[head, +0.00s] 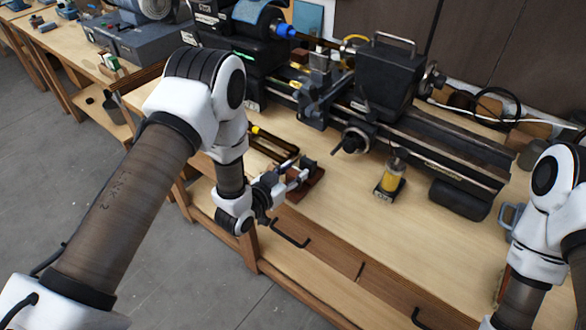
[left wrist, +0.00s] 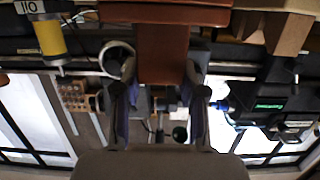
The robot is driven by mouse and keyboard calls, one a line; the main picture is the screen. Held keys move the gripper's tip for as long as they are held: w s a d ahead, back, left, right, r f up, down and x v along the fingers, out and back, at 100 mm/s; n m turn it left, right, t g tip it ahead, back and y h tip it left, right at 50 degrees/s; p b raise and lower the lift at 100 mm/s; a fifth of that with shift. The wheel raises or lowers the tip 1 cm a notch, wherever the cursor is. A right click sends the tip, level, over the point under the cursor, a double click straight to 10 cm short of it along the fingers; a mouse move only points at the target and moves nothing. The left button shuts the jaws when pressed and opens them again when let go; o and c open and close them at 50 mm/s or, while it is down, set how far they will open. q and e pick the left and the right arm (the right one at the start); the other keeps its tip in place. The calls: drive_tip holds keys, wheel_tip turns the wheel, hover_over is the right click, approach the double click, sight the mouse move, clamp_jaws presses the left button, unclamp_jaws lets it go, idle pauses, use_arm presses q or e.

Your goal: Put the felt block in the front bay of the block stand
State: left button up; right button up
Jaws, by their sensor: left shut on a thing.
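My left gripper (head: 296,179) is low over the front edge of the workbench. It is shut on a reddish-brown block, which looks like the felt block (head: 309,190). In the left wrist view the block (left wrist: 162,54) sits between the two fingers (left wrist: 162,100) and extends past their tips. A dark wooden frame (head: 272,148), perhaps the block stand, lies just behind the gripper; its bays cannot be made out. My right arm is at the right edge, its gripper out of view.
A lathe (head: 390,90) takes up the back of the workbench (head: 350,240). A blue-grey object (head: 510,217) is by my right arm.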

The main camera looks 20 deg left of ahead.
use_arm(q)
drive_tip(key=shift+f, duration=0.2)
drive_tip(key=shift+s+f+b, duration=0.1)
drive_tip(key=shift+f+b, duration=0.05)
drive_tip(key=shift+b, duration=0.15)
drive_tip(key=o, duration=1.1)
drive_tip(key=shift+o, duration=0.2)
